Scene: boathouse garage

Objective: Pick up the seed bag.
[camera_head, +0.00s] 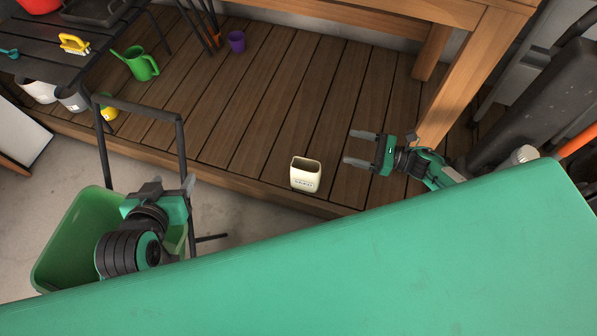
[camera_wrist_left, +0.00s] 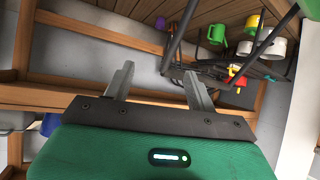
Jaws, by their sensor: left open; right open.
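My left gripper (camera_head: 172,183) is open and empty at the left, over the green tub. In the left wrist view its two fingers (camera_wrist_left: 158,70) are spread with nothing between them. The bag is not seen there.
A green tub (camera_head: 66,232) with a dark metal frame (camera_head: 104,160) stands at the left. A dark slatted table (camera_head: 40,45) is at the upper left. A green watering can (camera_head: 137,63) and purple cup (camera_head: 236,41) stand on the deck. A wooden bench leg (camera_head: 462,80) is at the right.

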